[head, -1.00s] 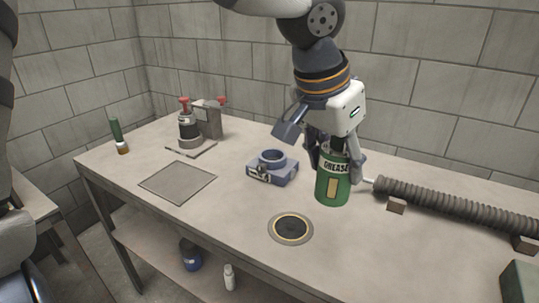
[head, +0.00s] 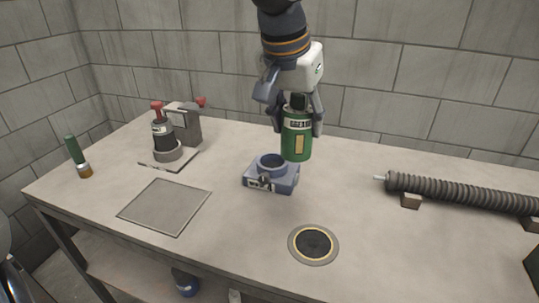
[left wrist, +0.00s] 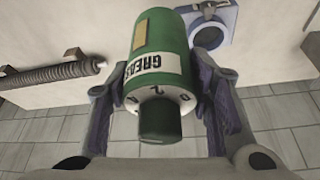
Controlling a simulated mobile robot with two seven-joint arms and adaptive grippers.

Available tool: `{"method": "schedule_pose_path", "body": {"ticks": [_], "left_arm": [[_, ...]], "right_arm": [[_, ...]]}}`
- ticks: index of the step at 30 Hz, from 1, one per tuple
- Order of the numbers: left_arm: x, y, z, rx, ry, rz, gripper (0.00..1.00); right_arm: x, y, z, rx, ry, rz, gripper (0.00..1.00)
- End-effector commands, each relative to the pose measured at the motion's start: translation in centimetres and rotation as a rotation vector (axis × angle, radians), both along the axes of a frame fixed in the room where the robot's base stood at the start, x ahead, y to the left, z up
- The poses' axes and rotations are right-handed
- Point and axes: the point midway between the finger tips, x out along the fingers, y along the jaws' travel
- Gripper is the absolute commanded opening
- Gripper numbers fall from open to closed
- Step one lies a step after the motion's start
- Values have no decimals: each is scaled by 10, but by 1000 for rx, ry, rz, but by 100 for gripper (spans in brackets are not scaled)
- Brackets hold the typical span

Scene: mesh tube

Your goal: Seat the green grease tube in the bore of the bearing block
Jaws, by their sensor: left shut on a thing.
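The green grease tube (head: 297,146) has a dark cap and a white label. My left gripper (head: 298,114) is shut on its upper part and holds it upright above the bench. The left wrist view shows the tube (left wrist: 160,40) between the two fingers of my left gripper (left wrist: 160,88). The blue bearing block (head: 285,181) stands on the bench, just left of and nearer than the tube in the head view. Its round bore (head: 271,162) faces up and looks empty. The block (left wrist: 224,20) also shows beyond the tube in the left wrist view. My right gripper is not seen.
A ribbed grey hose (head: 455,192) lies at the right on small blocks. A round dark pad (head: 313,244) and a square grey mat (head: 150,211) lie in front.

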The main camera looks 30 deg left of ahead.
Motion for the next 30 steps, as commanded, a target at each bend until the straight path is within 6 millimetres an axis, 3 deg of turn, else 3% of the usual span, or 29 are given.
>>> {"method": "schedule_pose_path", "body": {"ticks": [2,8,15,20,26,30], "left_arm": [[9,11,2,13,-24,9,9],[42,52,-26,-1,-16,7,9],[70,89,-77,2,-7,5,9],[77,97,-87,2,-14,4,9],[79,102,-119,5,-14,2,9],[80,101,-120,4,-20,2,9]], "right_arm": [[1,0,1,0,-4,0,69],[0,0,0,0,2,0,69],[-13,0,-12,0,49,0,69],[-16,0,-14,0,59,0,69],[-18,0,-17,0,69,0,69],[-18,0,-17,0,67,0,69]]}}
